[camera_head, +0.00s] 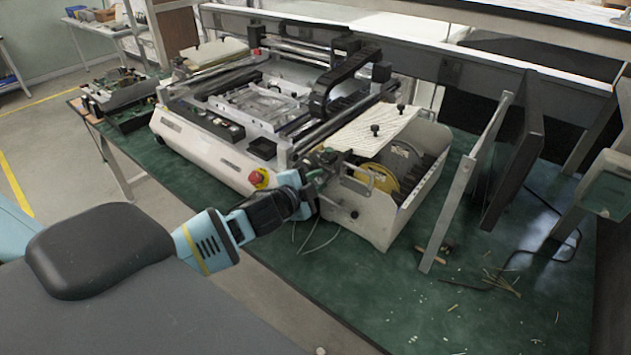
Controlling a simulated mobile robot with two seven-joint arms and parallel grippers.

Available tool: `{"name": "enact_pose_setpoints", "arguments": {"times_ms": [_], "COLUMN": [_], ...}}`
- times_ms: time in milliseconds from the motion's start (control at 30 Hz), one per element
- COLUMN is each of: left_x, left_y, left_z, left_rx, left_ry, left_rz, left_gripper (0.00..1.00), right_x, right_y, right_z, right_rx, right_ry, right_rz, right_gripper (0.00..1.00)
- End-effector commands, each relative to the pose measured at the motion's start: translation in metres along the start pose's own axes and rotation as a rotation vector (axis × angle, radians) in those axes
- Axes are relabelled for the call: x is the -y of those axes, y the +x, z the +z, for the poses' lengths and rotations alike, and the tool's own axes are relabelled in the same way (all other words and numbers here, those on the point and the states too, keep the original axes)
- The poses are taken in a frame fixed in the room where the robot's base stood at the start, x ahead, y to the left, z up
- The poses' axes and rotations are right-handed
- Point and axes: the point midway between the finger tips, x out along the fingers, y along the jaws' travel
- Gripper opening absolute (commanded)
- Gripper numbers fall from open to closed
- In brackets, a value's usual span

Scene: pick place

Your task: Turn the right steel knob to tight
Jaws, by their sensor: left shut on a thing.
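My left gripper (308,192) reaches in from the left to the front of the feeder unit (372,218) at the right end of the white machine. Its fingers are shut on a steel knob at that unit's front left corner; the fingers hide most of the knob, so its turn cannot be read. My right gripper is not in view.
The white machine (200,144) has a red button (258,178) close to my left wrist. Loose wires hang below the gripper. A yellow reel (378,178) sits in the feeder unit. The green tabletop (400,290) in front is mostly clear, with scraps at right.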

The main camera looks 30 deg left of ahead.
Motion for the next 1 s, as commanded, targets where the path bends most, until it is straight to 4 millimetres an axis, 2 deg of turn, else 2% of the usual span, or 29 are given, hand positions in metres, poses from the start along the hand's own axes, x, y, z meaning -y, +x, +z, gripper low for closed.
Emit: {"name": "enact_pose_setpoints", "arguments": {"times_ms": [300, 1000], "left_x": [0.0, -0.006], "left_y": [-0.001, 0.0], "left_z": [-0.002, 0.0], "left_rx": [0.043, 0.148], "left_ry": [0.241, 0.831], "left_rz": [-0.036, -0.119], "left_gripper": [0.0, 0.0], "right_x": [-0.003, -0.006], "right_y": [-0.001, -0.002], "right_z": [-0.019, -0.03], "right_rx": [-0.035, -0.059], "right_ry": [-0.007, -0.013], "right_rz": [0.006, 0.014], "right_gripper": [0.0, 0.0]}}
